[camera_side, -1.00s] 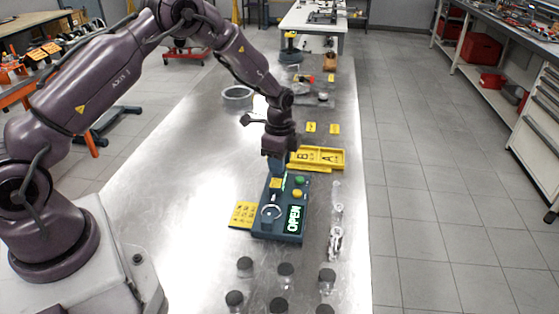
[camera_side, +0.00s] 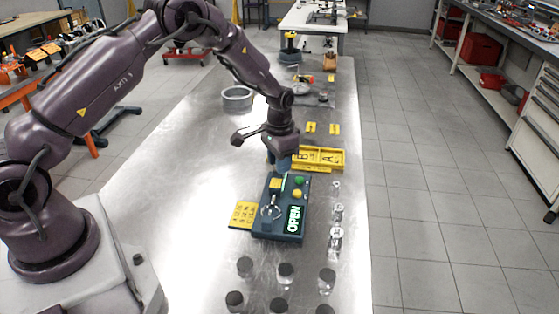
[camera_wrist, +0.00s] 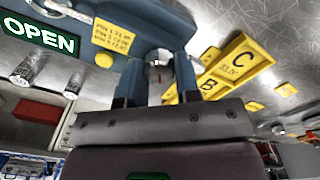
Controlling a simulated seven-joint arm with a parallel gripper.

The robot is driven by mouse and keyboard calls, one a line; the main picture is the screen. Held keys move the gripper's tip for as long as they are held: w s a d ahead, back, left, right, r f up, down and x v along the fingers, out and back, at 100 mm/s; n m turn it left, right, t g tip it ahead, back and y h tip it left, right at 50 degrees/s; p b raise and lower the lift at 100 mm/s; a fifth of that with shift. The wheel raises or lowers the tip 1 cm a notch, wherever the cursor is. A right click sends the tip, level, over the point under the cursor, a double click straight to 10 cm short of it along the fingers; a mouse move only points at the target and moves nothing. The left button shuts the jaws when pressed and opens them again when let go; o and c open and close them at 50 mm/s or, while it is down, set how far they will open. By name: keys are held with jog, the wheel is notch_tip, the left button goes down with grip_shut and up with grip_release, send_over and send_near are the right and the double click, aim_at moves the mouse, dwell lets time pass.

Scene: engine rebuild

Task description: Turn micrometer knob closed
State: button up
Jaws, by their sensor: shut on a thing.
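The micrometer stand (camera_side: 262,229) is a dark blue box on the metal table, with a lit green OPEN display (camera_side: 293,219). The display also shows in the wrist view (camera_wrist: 40,35). The silver micrometer frame (camera_side: 271,210) sits on its left part, and part of it shows at the top of the wrist view (camera_wrist: 58,8). My gripper (camera_side: 279,163) is at the far end of the stand. In the wrist view my gripper (camera_wrist: 158,62) has its blue fingers shut on a small pale metal piece, apparently the micrometer knob; the fingers mostly hide it.
Green (camera_side: 299,181) and yellow (camera_side: 297,193) buttons sit on the stand. A yellow label card (camera_side: 243,214) lies left of it. Yellow lettered trays (camera_side: 322,158) stand close behind my gripper. Small metal parts (camera_side: 337,212) line the right; several dark-topped cylinders (camera_side: 285,270) stand in front.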

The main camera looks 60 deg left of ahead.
jog(key=n, duration=0.6)
jog(key=shift+n, duration=0.3)
jog(key=n, duration=0.5)
jog(key=shift+a+r, duration=0.1)
jog(key=shift+n, duration=0.3)
jog(key=o, duration=0.9)
notch_tip(320, 180, up, 13)
jog(key=shift+f, duration=0.1)
